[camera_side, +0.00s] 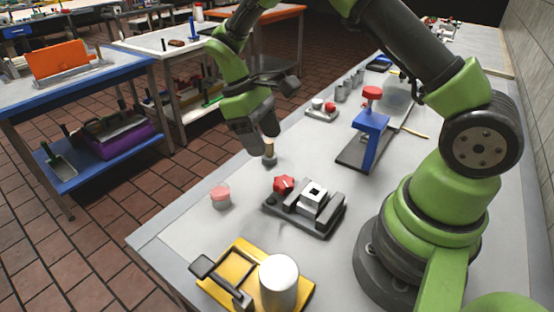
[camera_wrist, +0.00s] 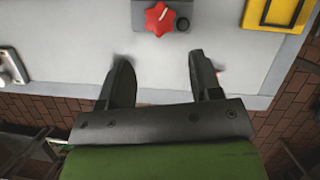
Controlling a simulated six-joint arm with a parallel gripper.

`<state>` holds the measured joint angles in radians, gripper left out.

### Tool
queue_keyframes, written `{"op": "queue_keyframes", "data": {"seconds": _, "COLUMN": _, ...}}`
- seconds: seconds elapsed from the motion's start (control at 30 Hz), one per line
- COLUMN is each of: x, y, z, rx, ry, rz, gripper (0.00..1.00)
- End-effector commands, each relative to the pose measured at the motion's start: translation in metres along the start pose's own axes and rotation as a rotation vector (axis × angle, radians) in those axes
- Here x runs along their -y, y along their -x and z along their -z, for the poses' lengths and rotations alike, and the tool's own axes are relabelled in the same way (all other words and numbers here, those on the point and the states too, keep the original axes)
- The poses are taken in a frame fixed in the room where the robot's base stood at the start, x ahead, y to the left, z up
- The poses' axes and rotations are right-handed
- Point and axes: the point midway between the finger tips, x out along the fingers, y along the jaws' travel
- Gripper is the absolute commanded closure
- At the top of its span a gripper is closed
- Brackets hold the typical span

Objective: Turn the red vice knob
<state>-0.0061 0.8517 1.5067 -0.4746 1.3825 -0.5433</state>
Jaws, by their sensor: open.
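The red vice knob (camera_side: 284,184) is a lobed knob at the left end of a dark grey vice (camera_side: 320,224) that holds a white block (camera_side: 313,193) with a square hole. In the wrist view the knob (camera_wrist: 159,18) shows a white mark and sits near the top edge, beyond my fingertips. My gripper (camera_side: 264,137) is above the table, behind the knob in the side view and apart from it. In the wrist view my gripper (camera_wrist: 160,60) has its two fingers spread, with only bare table between them.
A pink round button (camera_side: 220,197) is left of the vice. A yellow clamp plate (camera_side: 232,270) with a white cylinder (camera_side: 279,282) is in front. A blue press (camera_side: 370,138) stands behind right.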

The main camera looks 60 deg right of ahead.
Motion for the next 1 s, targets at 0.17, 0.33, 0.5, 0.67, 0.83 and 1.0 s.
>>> {"op": "queue_keyframes", "data": {"seconds": 0.17, "x": 0.001, "y": -0.017, "z": 0.0, "rx": 0.005, "ry": 0.027, "rz": -0.009, "gripper": 0.42}}
{"op": "queue_keyframes", "data": {"seconds": 0.33, "x": 0.001, "y": -0.05, "z": -0.001, "rx": 0.007, "ry": 0.024, "rz": -0.007, "gripper": 0.42}}
{"op": "queue_keyframes", "data": {"seconds": 0.5, "x": 0.0, "y": -0.079, "z": -0.001, "rx": 0.005, "ry": 0.023, "rz": -0.006, "gripper": 0.42}}
{"op": "queue_keyframes", "data": {"seconds": 0.67, "x": 0.0, "y": -0.094, "z": 0.0, "rx": 0.001, "ry": 0.022, "rz": -0.007, "gripper": 0.42}}
{"op": "queue_keyframes", "data": {"seconds": 0.83, "x": 0.0, "y": -0.099, "z": 0.0, "rx": -0.001, "ry": 0.021, "rz": -0.007, "gripper": 0.42}}
{"op": "queue_keyframes", "data": {"seconds": 1.0, "x": 0.0, "y": -0.098, "z": 0.0, "rx": -0.001, "ry": 0.021, "rz": -0.007, "gripper": 0.42}}
